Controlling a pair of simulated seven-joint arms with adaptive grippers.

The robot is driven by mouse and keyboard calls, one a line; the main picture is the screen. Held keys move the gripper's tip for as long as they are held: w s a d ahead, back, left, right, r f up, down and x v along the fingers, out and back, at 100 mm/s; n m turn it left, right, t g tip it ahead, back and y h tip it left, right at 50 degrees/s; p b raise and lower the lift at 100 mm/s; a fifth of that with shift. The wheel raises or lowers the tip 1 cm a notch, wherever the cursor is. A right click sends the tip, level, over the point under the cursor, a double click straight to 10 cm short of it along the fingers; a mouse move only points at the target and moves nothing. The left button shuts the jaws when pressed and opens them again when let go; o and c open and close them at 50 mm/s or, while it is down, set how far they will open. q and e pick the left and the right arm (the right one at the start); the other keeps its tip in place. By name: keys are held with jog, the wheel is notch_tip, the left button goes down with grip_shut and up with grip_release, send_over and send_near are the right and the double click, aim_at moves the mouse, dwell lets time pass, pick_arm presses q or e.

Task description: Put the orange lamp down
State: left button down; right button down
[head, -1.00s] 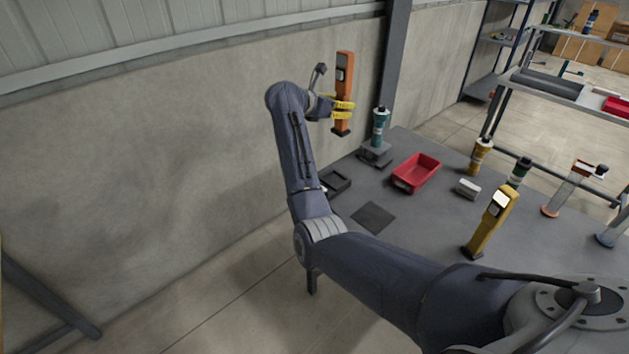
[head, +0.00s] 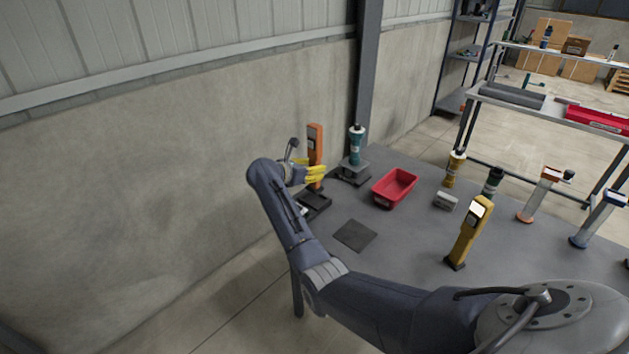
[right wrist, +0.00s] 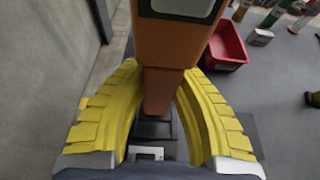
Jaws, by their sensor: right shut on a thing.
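The orange lamp (head: 315,142) stands upright at the far left end of the grey table. My right gripper (head: 317,173), with yellow fingers, is shut around its lower body. In the right wrist view the lamp (right wrist: 172,45) is between the two curved yellow fingers (right wrist: 160,80). Its lower end is over or in a black tray (head: 318,204), which also shows below it in that view (right wrist: 153,130). I cannot tell whether the lamp's foot touches the tray. My left gripper is not in view.
A teal lamp (head: 356,147) on a grey stand is close behind on the right. A red bin (head: 395,188), a dark square mat (head: 355,236), a yellow lamp (head: 468,235) and a small white block (head: 445,200) are on the table (head: 415,250). The concrete wall (head: 170,200) is behind.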

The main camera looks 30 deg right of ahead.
jog(key=shift+f, duration=2.25)
jog(key=shift+f, duration=0.1)
jog(key=c, duration=1.1)
grip_release()
jog(key=shift+f, duration=0.1)
jog(key=shift+c, duration=0.2)
